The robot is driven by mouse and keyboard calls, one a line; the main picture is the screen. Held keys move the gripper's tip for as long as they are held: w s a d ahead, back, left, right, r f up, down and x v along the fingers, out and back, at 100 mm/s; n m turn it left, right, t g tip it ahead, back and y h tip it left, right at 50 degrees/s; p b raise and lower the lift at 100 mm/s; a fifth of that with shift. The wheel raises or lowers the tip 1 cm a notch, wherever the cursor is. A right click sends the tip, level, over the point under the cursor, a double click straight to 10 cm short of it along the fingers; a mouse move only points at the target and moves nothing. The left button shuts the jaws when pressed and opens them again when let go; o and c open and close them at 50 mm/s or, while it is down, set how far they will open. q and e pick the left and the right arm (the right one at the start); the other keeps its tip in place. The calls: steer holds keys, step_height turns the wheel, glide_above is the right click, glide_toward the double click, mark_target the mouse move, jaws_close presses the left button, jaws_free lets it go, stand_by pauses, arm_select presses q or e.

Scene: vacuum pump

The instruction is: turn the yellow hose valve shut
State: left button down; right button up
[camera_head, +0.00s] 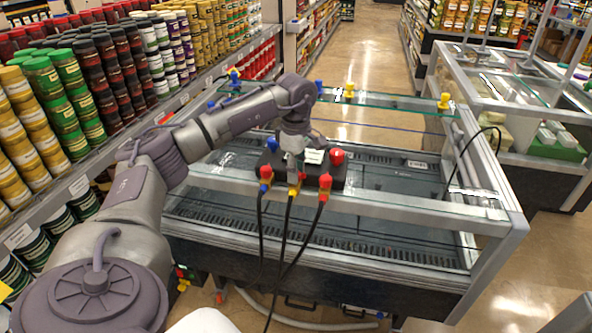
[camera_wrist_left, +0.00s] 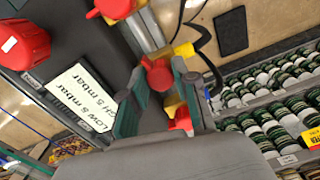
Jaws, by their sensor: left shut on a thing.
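The black pump unit (camera_head: 340,177) sits on the glass-topped freezer, with a white label and a red knob (camera_head: 337,156) on top. Several hose valves stand along its front edge. The yellow hose valve (camera_head: 293,190) is the middle one, with a black hose hanging down. In the left wrist view its red handle (camera_wrist_left: 157,73) lies between my finger pads, beside a yellow fitting (camera_wrist_left: 183,50). My left gripper (camera_head: 292,168) reaches down onto this valve and is shut on it; the fingers partly hide it. My right gripper is not in view.
A blue-marked valve (camera_head: 264,187) and a red valve (camera_head: 325,181) stand close on either side. The freezer's metal frame (camera_head: 400,210) runs below the pump, and black hoses hang in front. Shelves of jars (camera_head: 110,70) line the left.

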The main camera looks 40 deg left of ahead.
arm_select(q)
steer(key=shift+m, duration=1.7)
steer(key=c, duration=0.9)
jaws_free()
step_height(320, 180, up, 12)
steer(key=shift+r, duration=0.1)
